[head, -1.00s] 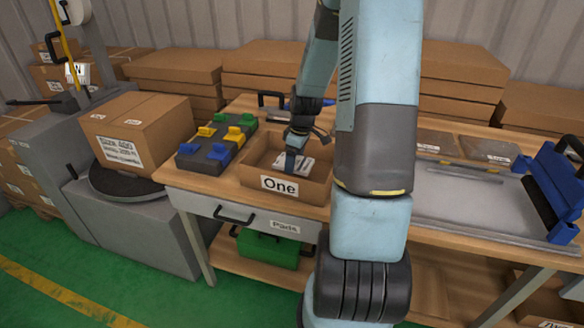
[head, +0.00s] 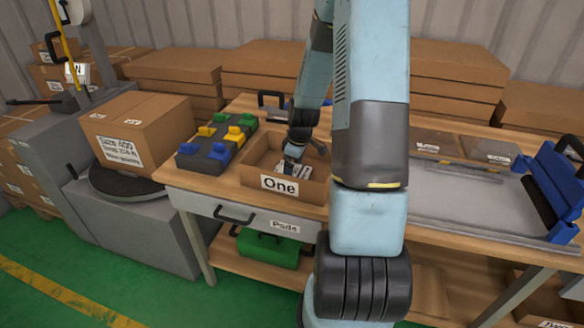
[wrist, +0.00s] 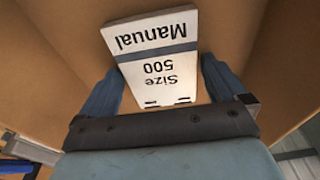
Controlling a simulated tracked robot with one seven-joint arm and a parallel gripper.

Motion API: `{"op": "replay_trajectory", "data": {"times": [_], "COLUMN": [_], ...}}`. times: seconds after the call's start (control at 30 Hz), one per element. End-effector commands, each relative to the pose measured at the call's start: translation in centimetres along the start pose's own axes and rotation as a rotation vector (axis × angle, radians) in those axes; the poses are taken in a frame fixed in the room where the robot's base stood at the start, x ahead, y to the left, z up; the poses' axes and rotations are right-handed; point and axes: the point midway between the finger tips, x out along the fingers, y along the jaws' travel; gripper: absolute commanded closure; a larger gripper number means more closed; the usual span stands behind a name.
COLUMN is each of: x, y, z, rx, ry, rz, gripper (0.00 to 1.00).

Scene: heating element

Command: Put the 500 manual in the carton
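The 500 manual (wrist: 155,58) is a white piece printed "Manual Size 500" with a dark blue band, upside down in the wrist view. In the head view it is a small pale patch (head: 282,172) inside an open cardboard box labelled "One" (head: 279,185). My gripper (head: 292,160) reaches down into this box. In the wrist view its blue fingers (wrist: 162,85) are spread, one on each side of the manual, with a small gap at the left; contact at the right is unclear. A brown carton (head: 150,122) with a white label stands at the left, its top seemingly closed.
The carton rests on a round dark turntable (head: 115,188). Beside the box is a dark block with blue, yellow and green knobs (head: 219,146). A grey tray with a blue frame (head: 470,205) is at the right. Stacked flat cartons (head: 265,70) line the back.

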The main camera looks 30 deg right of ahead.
Motion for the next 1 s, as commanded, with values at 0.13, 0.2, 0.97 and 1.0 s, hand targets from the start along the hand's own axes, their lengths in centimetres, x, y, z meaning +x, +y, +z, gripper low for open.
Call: {"op": "replay_trajectory", "data": {"times": [0.13, 0.2, 0.97, 1.0], "x": [0.0, 0.0, -9.6, -10.1], "y": [0.0, 0.0, 0.0, 0.0], "z": [0.0, 0.0, -0.1, -0.1], "rx": [0.0, 0.0, 0.001, 0.001], "ry": [0.0, 0.0, 0.001, 0.001], "rz": [0.0, 0.0, 0.003, 0.003], "gripper": [0.0, 0.0, 0.0, 0.0]}}
